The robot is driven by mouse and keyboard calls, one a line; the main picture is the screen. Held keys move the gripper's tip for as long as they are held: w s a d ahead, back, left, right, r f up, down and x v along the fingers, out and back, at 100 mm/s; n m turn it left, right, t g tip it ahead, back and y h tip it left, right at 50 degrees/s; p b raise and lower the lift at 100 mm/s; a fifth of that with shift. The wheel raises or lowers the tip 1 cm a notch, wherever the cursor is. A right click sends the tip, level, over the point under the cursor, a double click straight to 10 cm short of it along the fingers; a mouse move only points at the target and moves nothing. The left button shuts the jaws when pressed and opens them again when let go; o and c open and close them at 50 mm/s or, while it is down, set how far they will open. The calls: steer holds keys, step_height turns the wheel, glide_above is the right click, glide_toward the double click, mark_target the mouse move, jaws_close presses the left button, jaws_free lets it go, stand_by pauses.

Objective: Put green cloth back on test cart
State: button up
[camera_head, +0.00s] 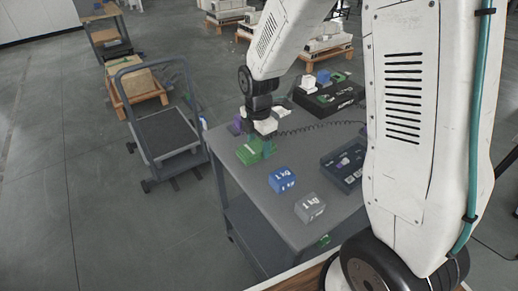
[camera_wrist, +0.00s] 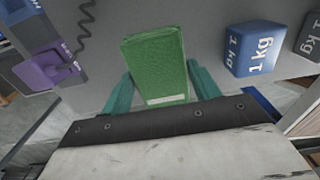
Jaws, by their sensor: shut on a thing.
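The green cloth (camera_wrist: 156,62) is a folded, block-like piece with a pale label on its near edge. It sits between the two teal fingers of my gripper (camera_wrist: 162,84), which is shut on it. In the head view the green cloth (camera_head: 247,153) shows at the far left edge of the grey cart's top (camera_head: 262,187), with my gripper (camera_head: 266,147) at its right side. The cloth is at or just above the surface; I cannot tell whether it touches.
A blue 1 kg block (camera_head: 282,180) and a grey 1 kg block (camera_head: 311,207) stand nearby. A purple device (camera_wrist: 45,71) with a coiled cord is beside the cloth. A dark tray (camera_head: 343,165) and a black case (camera_head: 326,99) lie beyond. A trolley (camera_head: 166,134) stands left.

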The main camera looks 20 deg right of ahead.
mark_target(259, 145)
steer(key=shift+f, duration=1.4)
steer(key=shift+f, duration=0.1)
steer(key=o, duration=0.9)
steer(key=shift+o, duration=0.2)
